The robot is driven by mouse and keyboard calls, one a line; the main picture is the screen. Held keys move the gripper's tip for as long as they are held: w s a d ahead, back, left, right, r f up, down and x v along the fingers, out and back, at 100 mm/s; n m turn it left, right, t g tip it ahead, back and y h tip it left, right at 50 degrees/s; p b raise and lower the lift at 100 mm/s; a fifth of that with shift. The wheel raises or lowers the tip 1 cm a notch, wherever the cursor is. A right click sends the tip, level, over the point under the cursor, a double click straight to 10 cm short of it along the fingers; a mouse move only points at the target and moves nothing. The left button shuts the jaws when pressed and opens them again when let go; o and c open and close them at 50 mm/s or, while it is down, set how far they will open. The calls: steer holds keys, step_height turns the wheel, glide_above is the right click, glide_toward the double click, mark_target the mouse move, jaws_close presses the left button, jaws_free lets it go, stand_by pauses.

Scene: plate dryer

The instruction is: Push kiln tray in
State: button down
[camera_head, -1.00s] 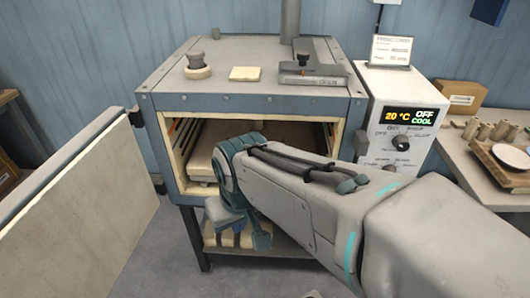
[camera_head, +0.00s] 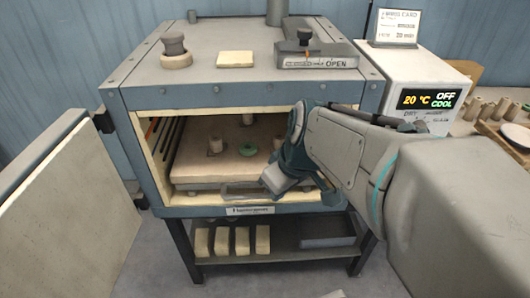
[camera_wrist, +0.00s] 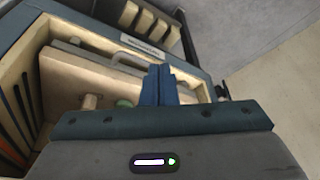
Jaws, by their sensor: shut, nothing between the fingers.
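The kiln (camera_head: 250,90) stands ahead with its front open. The pale kiln tray (camera_head: 190,168) lies flat in its chamber, its front edge and grey handle (camera_head: 235,190) close to the opening. It also shows in the wrist view (camera_wrist: 75,75). Small tan posts (camera_head: 215,145) and a green ring (camera_head: 248,149) are on the tray. My gripper (camera_head: 280,183) is at the opening, by the right part of the tray's front. In the wrist view its fingers (camera_wrist: 158,85) are together and empty, over the tray's front edge; I cannot tell whether they touch it.
The kiln door (camera_head: 80,205) stands open at the left. A control box (camera_head: 425,95) reading 20 °C, OFF and COOL is at the right. Below, a shelf (camera_head: 280,245) holds several pale bricks. Floor in front is clear.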

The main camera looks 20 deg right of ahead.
steer(key=w+d+f+n+t+y+b, duration=0.1)
steer(key=w+d+f+n+t+b, duration=0.1)
steer(key=w+d+f+n+b, duration=0.25)
steer(key=w+d+f+n+t+b, duration=0.2)
steer(key=d+f+n+b, duration=0.25)
steer(key=d+b, duration=0.25)
steer(key=shift+w+a+f+b, duration=0.15)
steer(key=shift+w+f, duration=1.1)
steer(key=shift+w, duration=0.35)
steer(key=shift+w+a+f+b, duration=0.15)
steer(key=shift+w+f+b, duration=0.05)
steer(key=shift+w+f, duration=1.25)
steer(key=shift+w+a+f+b, duration=0.15)
steer(key=shift+w+f, duration=0.95)
steer(key=shift+w, duration=0.65)
